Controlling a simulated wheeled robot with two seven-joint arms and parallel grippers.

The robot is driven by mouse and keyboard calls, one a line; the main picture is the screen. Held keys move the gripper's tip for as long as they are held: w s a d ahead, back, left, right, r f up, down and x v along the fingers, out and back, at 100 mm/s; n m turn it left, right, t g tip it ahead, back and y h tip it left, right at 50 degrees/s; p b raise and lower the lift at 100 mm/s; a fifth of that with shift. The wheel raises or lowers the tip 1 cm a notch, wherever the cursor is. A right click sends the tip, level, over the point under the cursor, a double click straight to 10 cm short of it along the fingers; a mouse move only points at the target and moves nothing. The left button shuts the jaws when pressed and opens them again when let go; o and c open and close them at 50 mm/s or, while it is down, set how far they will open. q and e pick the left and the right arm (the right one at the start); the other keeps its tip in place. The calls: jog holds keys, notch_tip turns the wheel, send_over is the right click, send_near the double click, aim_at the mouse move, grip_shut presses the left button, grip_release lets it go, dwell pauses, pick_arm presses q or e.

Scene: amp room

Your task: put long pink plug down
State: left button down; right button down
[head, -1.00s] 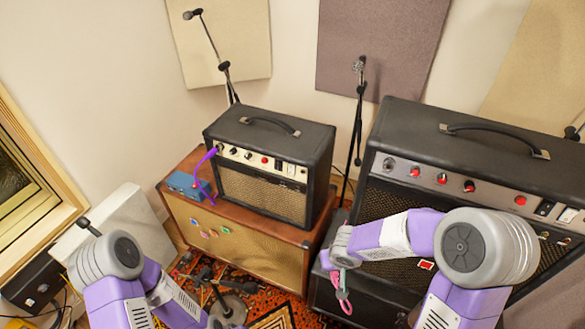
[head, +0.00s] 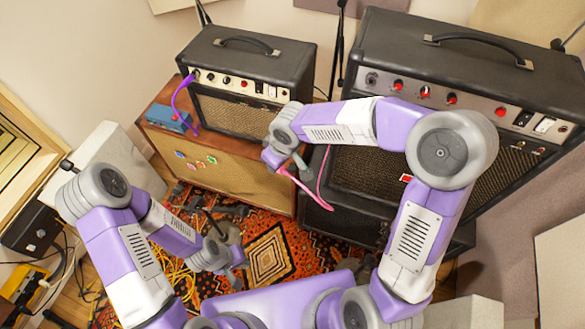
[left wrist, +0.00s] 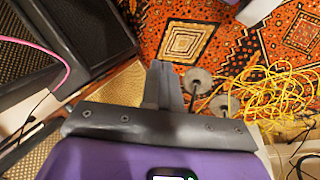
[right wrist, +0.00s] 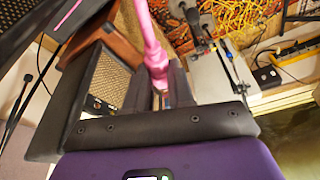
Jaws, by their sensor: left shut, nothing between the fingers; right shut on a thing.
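My right gripper (right wrist: 165,88) is shut on the long pink plug (right wrist: 153,45), which sticks out from between the fingers in the right wrist view. In the head view the right gripper (head: 298,166) is in front of the gap between the two amps, and the pink plug (head: 284,172) runs into a pink cable (head: 308,194) that loops to the right. Part of the plug is hidden by the fingers. My left gripper (left wrist: 165,86) is shut and empty, above the patterned rug. It also shows low in the head view (head: 238,262).
A small amp (head: 240,114) stands on a brown cabinet (head: 270,182) beside a blue box (head: 168,117) with a purple cable (head: 178,98). A large black amp (head: 465,62) stands at right. Yellow cable (left wrist: 255,92) lies tangled near microphone-stand bases (left wrist: 205,80). The patterned rug (head: 270,255) has bare room.

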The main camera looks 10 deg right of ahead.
pick_arm(q)
jog(key=c, duration=1.5)
grip_release()
jog(key=shift+w, duration=0.1)
jog(key=shift+c, duration=0.2)
jog(key=o, duration=0.7)
jog(key=w+m, duration=0.1)
jog(key=w+d+r+m, duration=0.1)
jog(key=w+r+m, duration=0.1)
jog(key=w, duration=0.1)
jog(key=shift+d+r+h, duration=0.1)
jog(key=shift+d+h, duration=0.05)
jog(key=shift+h, duration=0.15)
jog(key=w+d+r+m+h, duration=0.2)
jog(key=w+r+m, duration=0.9)
jog(key=r+m, duration=0.1)
jog(key=w+r+m+h, duration=0.1)
jog(key=w+r+m, duration=0.1)
jog(key=r+m, duration=0.75)
jog(key=w+r+m, duration=0.2)
jog(key=r+m, duration=0.5)
jog(key=r, duration=0.5)
jog(key=x, duration=1.2)
jog(key=shift+w, duration=0.15)
